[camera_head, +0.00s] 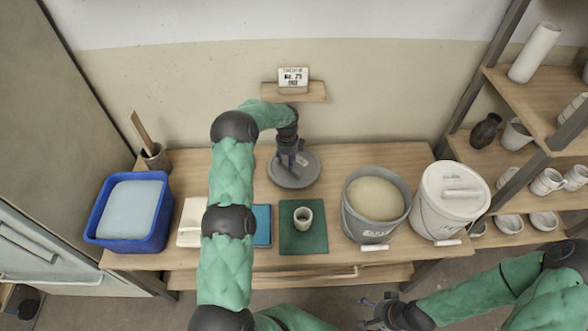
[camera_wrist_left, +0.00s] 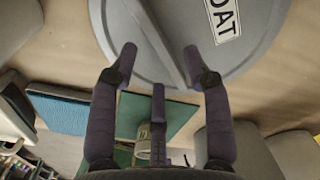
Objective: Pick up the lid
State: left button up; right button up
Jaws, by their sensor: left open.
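A round grey lid (camera_head: 307,174) lies on the wooden table near its back edge. In the left wrist view the lid (camera_wrist_left: 124,30) shows a raised straight bar across it and a white label reading "OAT". My left gripper (camera_head: 288,164) is above the lid, pointing down. In the left wrist view its fingers (camera_wrist_left: 160,68) are spread and empty, with the bar between the two outer fingertips. Whether they touch the bar is unclear. My right gripper (camera_head: 377,308) is low in front of the table, with its fingers apart and empty.
An open grey bucket (camera_head: 349,218) of cream glaze and a white lidded bucket (camera_head: 435,215) stand right of the lid. A small cup (camera_head: 303,217) stands on a green mat (camera_head: 302,245). A blue tub (camera_head: 97,234) is at left. Shelves with pottery are at right.

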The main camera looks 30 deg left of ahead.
aim_at(294, 165)
pick_arm(q)
jog(key=shift+f+b, duration=0.3)
jog(key=shift+f, duration=1.2)
jog(key=shift+f, duration=0.2)
grip_shut()
